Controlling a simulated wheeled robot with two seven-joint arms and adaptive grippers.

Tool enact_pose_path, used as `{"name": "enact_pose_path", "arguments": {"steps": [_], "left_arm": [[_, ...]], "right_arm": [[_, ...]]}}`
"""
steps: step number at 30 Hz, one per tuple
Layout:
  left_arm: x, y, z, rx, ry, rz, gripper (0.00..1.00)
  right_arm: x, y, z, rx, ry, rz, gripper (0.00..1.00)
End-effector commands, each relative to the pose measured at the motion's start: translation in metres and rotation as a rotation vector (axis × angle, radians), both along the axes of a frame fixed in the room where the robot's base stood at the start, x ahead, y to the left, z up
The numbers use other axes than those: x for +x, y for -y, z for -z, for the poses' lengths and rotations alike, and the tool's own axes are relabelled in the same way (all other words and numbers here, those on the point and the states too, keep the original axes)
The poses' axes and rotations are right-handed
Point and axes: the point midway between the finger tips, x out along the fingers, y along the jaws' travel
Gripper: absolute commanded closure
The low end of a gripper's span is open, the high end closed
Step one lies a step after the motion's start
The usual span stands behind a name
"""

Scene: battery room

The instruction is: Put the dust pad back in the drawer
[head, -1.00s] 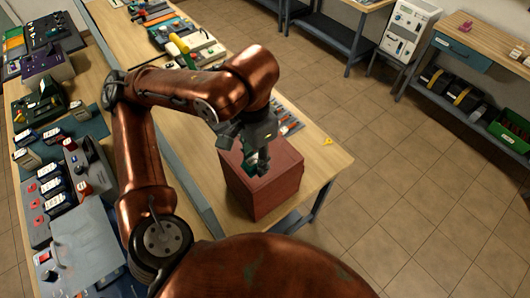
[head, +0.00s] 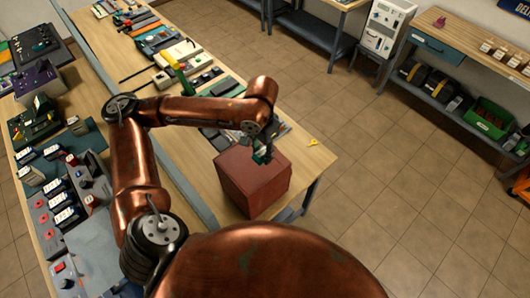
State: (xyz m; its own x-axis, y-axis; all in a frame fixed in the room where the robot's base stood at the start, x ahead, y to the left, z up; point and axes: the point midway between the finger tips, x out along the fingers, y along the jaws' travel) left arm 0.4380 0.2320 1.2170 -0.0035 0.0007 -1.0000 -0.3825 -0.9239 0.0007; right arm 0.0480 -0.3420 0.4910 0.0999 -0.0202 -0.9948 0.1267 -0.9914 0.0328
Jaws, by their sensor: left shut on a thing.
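My left gripper (head: 262,155) is over the far part of the top of a red box (head: 250,177) at the table's near right edge. It is shut on a small green thing (head: 263,156), mostly hidden by the fingers; I cannot tell for certain that it is the dust pad. I cannot tell whether it touches the box. A blue drawer (head: 435,47) is under the wooden bench at the upper right and looks shut. My right gripper is not in view.
The wooden table (head: 110,47) holds many tools and devices along its length. A small yellow thing (head: 313,142) lies by its right edge. A pink object (head: 440,22) stands on the right bench, with a green crate (head: 487,118) below. The tiled floor between is clear.

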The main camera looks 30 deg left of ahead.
Motion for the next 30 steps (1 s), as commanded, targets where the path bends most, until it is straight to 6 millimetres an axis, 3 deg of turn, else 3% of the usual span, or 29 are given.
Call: {"name": "enact_pose_path", "arguments": {"steps": [3, 11, 18, 29, 30], "left_arm": [[0.013, -0.001, 0.016, -0.001, 0.000, -0.001, 0.94], [0.028, -0.003, 0.033, 0.000, 0.000, -0.003, 0.94], [0.028, -0.003, 0.061, 0.000, 0.002, 0.000, 0.94], [0.028, -0.003, 0.065, -0.001, 0.002, 0.000, 0.94], [0.028, -0.003, 0.066, -0.001, 0.002, 0.000, 0.67]], "right_arm": [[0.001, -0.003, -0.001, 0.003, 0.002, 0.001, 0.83], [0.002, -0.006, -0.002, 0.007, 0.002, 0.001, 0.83], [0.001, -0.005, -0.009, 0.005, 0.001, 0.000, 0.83], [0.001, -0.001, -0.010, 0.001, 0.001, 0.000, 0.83], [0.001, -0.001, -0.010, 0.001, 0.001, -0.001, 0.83]]}}
